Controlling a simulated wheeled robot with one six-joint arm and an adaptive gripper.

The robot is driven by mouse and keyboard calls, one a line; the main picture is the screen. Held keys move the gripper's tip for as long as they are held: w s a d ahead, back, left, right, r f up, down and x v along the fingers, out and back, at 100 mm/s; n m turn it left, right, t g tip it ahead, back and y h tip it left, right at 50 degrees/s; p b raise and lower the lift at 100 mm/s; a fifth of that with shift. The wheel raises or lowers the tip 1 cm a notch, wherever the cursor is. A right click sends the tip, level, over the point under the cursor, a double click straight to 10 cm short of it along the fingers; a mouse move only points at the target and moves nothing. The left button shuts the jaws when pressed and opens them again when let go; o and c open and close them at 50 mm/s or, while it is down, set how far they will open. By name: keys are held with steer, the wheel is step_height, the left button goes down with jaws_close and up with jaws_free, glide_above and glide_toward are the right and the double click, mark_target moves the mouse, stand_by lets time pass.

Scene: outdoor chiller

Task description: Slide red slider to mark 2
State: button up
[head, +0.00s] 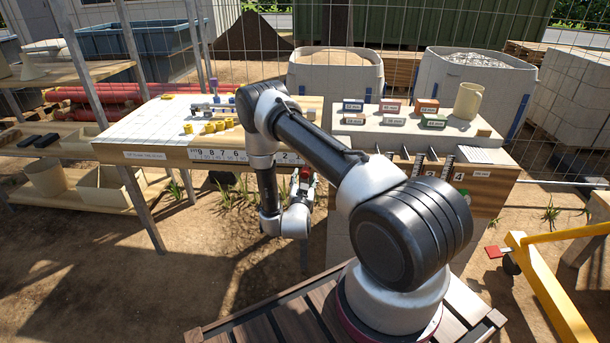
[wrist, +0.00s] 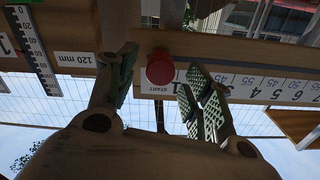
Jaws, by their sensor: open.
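The red slider (wrist: 160,68) shows as a round red knob in the wrist view, by the START label of the number strip (wrist: 265,88) and beside mark 1. My gripper (wrist: 162,62) is open, with one finger on each side of the knob; I cannot tell whether either touches it. The right finger hides part of the strip, including mark 2. In the head view a bit of red (head: 305,173) shows by my gripper (head: 301,182) at the right end of the strip (head: 235,156). Mark 2 is partly visible there, left of the red.
A second bench (head: 480,178) with small coloured boxes and slots stands close on the right. A 120 mm label (wrist: 75,60) and a ruler (wrist: 38,65) show at the left of the wrist view. Yellow pieces (head: 212,127) lie on the left bench top.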

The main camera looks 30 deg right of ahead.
mark_target(305, 176)
steer(key=shift+x, duration=1.9)
steer(key=shift+c, duration=0.4)
jaws_close()
